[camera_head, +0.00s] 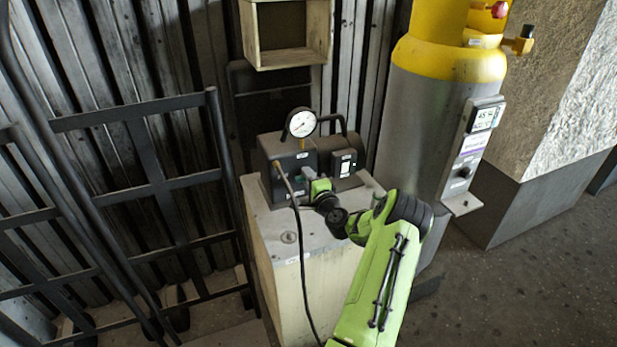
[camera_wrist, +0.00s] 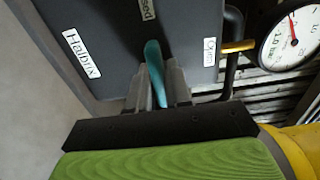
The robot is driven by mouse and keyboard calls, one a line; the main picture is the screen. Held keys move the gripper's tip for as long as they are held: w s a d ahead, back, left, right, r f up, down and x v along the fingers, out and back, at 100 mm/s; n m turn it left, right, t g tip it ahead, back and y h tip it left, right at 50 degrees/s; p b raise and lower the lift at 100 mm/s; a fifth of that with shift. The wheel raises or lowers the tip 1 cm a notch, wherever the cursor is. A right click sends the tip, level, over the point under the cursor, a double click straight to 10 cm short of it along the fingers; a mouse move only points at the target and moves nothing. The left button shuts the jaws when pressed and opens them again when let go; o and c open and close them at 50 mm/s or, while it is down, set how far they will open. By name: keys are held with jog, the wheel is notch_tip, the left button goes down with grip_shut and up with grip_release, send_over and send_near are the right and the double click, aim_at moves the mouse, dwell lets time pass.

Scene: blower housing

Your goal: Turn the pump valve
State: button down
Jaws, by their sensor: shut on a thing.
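The pump (camera_head: 290,160) is a dark grey box on a pale stand, with a round gauge on top. Its valve handle (camera_wrist: 153,58) is a narrow teal lever on the pump's face in the wrist view. The lever runs nearly upright in that picture, roughly in line with a cut-off label ending in "osed" (camera_wrist: 146,9). An "Open" label (camera_wrist: 209,52) is to its right. My gripper (camera_wrist: 158,72) is shut on the lever, one finger on each side. In the head view my gripper (camera_head: 308,178) reaches the pump's front, and the lever is mostly hidden there.
The gauge (camera_head: 301,123) also shows close on the right in the wrist view (camera_wrist: 291,36). A dark cable (camera_head: 301,255) hangs down the stand (camera_head: 270,235). A yellow-topped grey cylinder (camera_head: 420,110) stands right, a black hand-truck frame (camera_head: 155,150) left. Open floor is at lower right.

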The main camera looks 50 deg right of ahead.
jog(key=c, duration=1.1)
grip_release()
jog(key=shift+c, duration=0.2)
jog(key=shift+s, duration=0.1)
jog(key=v, duration=1.5)
jog(key=shift+s+a+b, duration=0.15)
jog(key=shift+s+b, duration=0.15)
jog(key=shift+b, duration=0.1)
jog(key=shift+f, duration=0.1)
